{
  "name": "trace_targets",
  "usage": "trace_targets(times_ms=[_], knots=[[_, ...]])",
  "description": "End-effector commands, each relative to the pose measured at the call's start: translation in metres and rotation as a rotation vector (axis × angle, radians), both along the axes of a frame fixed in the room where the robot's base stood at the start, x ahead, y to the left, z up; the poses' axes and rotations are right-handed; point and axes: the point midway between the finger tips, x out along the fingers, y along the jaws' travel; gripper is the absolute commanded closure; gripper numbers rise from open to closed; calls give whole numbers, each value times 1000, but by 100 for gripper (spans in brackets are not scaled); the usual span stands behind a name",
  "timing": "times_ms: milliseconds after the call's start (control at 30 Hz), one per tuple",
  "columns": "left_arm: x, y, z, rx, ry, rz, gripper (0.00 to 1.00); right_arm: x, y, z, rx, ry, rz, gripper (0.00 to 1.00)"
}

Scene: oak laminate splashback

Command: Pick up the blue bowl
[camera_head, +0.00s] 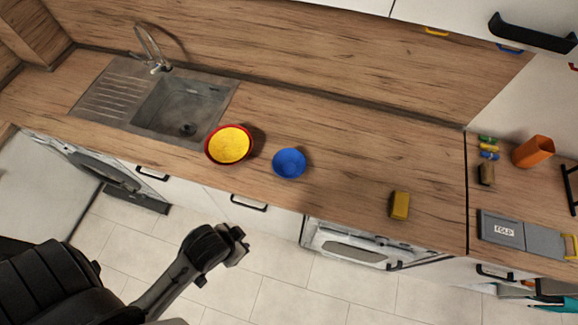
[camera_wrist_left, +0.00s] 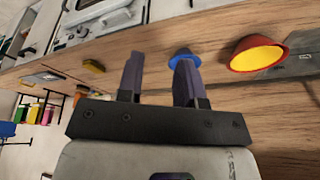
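The blue bowl (camera_head: 289,163) stands upright on the wooden counter, right of the red bowl with a yellow inside (camera_head: 228,145). My left gripper (camera_head: 240,245) is in front of the counter, over the floor, below and left of the blue bowl and clear of it. In the left wrist view my left gripper (camera_wrist_left: 160,58) has its two fingers apart with nothing between them. The blue bowl (camera_wrist_left: 183,51) shows there beyond the right-hand finger, which hides part of it. My right gripper does not show.
A sink (camera_head: 182,107) with a faucet is left of the bowls. A yellow block (camera_head: 399,205) lies near the counter's front edge at right. An orange cup (camera_head: 533,152) and a grey case (camera_head: 522,235) are further right. The counter between blue bowl and yellow block is clear.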

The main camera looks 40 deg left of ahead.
Motion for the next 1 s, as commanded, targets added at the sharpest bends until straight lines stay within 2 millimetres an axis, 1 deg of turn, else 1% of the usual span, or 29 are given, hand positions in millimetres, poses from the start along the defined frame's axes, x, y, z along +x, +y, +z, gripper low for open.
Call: trace_targets(times_ms=[67, 167, 267, 300, 367, 400, 467, 500, 567, 600, 700, 767, 800, 867, 900, 1000], knots=[[3, 0, -2, 0, -7, 0, 66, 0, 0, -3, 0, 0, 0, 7], [21, 0, -8, -1, -52, 1, 66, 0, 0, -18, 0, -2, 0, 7], [56, 9, -16, 31, -143, -18, 66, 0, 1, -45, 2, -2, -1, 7], [74, 16, -17, 59, -190, -32, 66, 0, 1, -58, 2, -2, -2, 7], [102, 27, -17, 111, -268, -64, 66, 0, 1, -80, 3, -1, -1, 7], [120, 34, -15, 151, -322, -89, 66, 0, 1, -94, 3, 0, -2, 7], [146, 45, -12, 217, -389, -128, 66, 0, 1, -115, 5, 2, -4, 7], [162, 53, -11, 267, -425, -154, 66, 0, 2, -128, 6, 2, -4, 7], [186, 67, -12, 346, -467, -189, 66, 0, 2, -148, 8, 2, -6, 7], [201, 76, -13, 393, -484, -214, 66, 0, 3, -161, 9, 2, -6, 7], [233, 101, -21, 490, -484, -280, 66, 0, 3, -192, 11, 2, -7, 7], [250, 118, -26, 529, -466, -316, 66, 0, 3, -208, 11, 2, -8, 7], [259, 131, -31, 547, -444, -337, 66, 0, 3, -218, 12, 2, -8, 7], [271, 151, -39, 572, -397, -382, 66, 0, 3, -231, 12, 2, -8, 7], [277, 165, -46, 585, -357, -425, 66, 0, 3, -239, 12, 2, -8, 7], [282, 202, -64, 589, -230, -571, 66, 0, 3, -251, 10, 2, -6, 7]])
